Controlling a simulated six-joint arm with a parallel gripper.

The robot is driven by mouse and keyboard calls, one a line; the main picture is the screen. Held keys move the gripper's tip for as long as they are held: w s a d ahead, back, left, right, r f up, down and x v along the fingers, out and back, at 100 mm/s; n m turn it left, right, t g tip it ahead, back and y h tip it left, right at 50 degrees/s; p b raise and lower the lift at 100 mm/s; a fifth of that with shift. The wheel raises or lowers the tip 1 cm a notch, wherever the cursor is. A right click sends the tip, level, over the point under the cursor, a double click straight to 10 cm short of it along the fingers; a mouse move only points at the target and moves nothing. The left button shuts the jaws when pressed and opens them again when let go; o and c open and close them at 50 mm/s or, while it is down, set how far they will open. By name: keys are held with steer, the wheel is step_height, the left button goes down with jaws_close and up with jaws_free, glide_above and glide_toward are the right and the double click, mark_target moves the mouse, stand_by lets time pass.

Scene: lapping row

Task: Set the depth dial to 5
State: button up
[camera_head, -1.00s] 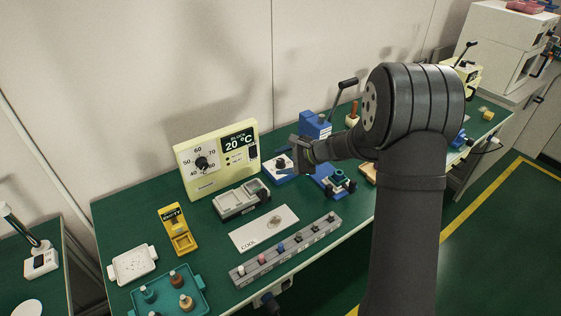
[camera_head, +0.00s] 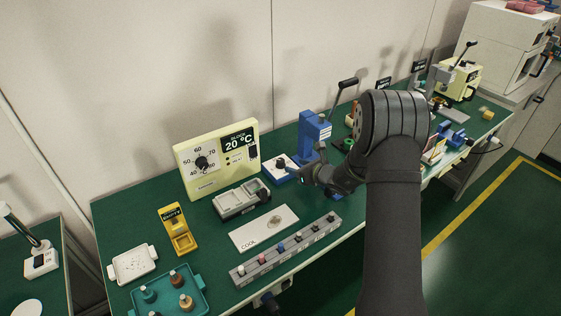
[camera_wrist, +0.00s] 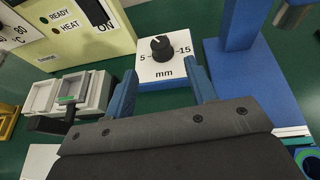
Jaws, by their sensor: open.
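The depth dial is a black knob (camera_wrist: 161,47) on a white plate (camera_wrist: 178,68) marked 5 at left, 15 at right and mm below. Its white pointer mark faces up, between the two numbers. The plate sits on a blue base, and the dial also shows in the head view (camera_head: 281,162). My gripper (camera_wrist: 162,82) is open and empty, its two blue fingers apart on the near side of the dial, the knob beyond and between them. In the head view my gripper (camera_head: 304,173) is just right of the dial.
A blue press stand (camera_head: 314,130) with a lever rises right of the dial, close to my gripper. A cream heater box (camera_head: 215,183) reading 20 °C stands left. A grey two-well tray (camera_head: 232,212) and a COOL plate (camera_head: 252,239) lie in front.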

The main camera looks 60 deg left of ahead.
mark_target(282, 161)
steer(key=x, duration=1)
steer(key=shift+a, duration=0.3)
steer(key=c, duration=1)
